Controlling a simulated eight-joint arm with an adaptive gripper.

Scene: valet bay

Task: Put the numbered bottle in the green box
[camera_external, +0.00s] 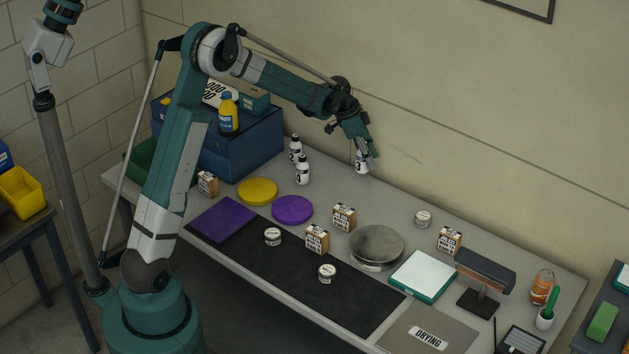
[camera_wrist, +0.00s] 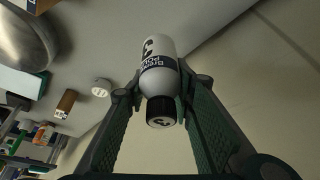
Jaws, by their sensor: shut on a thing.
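A white bottle with a black cap and the number 3 (camera_wrist: 158,75) is between the fingers of my gripper (camera_wrist: 160,88) in the wrist view. In the external view my gripper (camera_external: 366,150) points down near the table's back edge, shut on this bottle (camera_external: 361,166). I cannot tell if its base touches the table. Two similar numbered bottles stand upright further left, one in front (camera_external: 303,172) and one behind (camera_external: 294,152). A dark green box (camera_external: 138,160) is at the table's far left end, mostly hidden by my arm and beside a blue case; its inside is hidden.
The wall is close behind my gripper.

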